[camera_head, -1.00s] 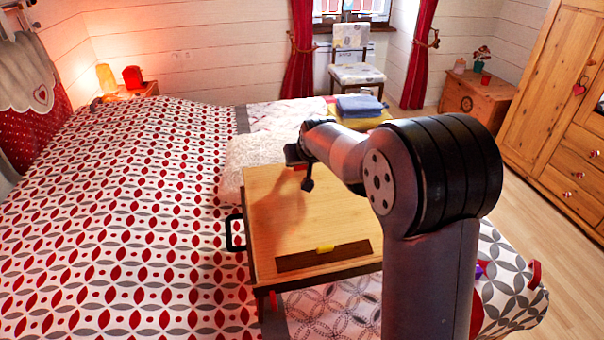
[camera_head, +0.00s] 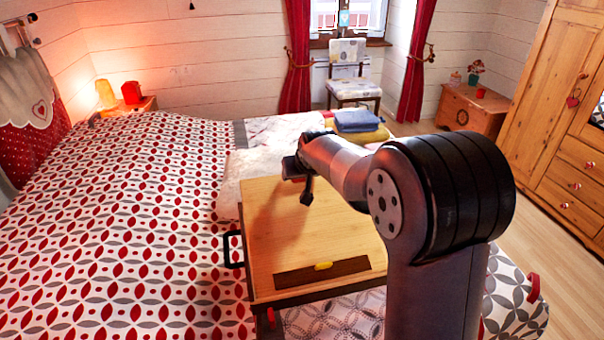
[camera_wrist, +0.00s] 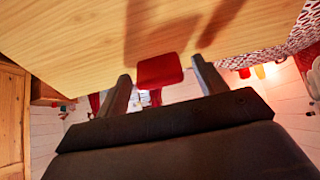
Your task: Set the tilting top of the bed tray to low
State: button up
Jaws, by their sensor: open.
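The bed tray (camera_head: 262,225) stands on the bed with a light wooden top and a dark strip (camera_head: 300,278) along its near edge. I cannot tell the top's exact tilt. My gripper (camera_head: 305,185) is at the tray's far edge, partly hidden by my arm. In the wrist view, the wooden top (camera_wrist: 70,40) fills the upper part, and a red tab (camera_wrist: 160,70) sticks out from its edge. My open gripper (camera_wrist: 163,80) has its two dark fingers on either side of the tab, with gaps showing.
A small yellow piece (camera_head: 323,266) sits on the dark strip. Folded blue and yellow cloths (camera_head: 358,121) lie beyond the tray. A pillow (camera_head: 232,170) lies behind it on the left. The patterned bed cover (camera_head: 130,220) to the left is clear.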

jog(key=v, duration=1)
jog(key=shift+s+r, duration=0.3)
jog(key=x, duration=1.1)
jog(key=shift+w+f, duration=0.25)
jog(key=shift+f, duration=0.05)
